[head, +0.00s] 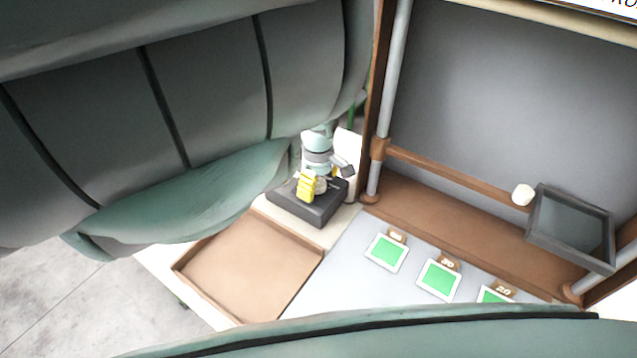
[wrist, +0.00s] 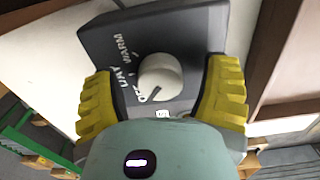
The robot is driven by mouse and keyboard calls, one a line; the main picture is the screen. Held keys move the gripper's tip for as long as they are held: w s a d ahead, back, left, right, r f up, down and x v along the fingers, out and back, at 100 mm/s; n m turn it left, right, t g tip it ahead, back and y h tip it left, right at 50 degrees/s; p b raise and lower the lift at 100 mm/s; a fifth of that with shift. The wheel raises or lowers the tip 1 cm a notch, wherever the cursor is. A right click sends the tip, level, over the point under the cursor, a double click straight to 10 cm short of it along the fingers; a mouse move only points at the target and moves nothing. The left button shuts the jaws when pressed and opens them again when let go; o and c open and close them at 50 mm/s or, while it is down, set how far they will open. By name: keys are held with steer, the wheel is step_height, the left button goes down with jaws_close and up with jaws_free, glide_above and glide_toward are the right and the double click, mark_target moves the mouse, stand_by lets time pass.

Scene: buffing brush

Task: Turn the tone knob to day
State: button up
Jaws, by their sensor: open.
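The tone knob (wrist: 160,77) is a round off-white dial on a dark grey box (wrist: 105,35). Its dark pointer line points down and left, close to the OFF mark. The DAY and WARM labels run up the left side of the dial. My gripper (wrist: 160,88) is open, with one yellow finger on each side of the knob and visible gaps between. In the head view my gripper (head: 314,187) is over the dark box (head: 309,211), and the knob is mostly hidden there.
A shallow brown tray (head: 245,262) lies in front of the box. Green-and-white cards (head: 387,252) with small tags lie on the grey surface to the right. A brown post (head: 370,120) and a rail (head: 450,173) stand close right of my arm. A grey-framed box (head: 570,229) is at far right.

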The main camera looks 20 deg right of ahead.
steer(key=shift+c, duration=0.3)
steer(key=c, duration=1.1)
steer(key=shift+c, duration=0.2)
steer(key=m, duration=0.5)
steer(key=shift+m+b, duration=0.7)
steer(key=shift+m, duration=1.7)
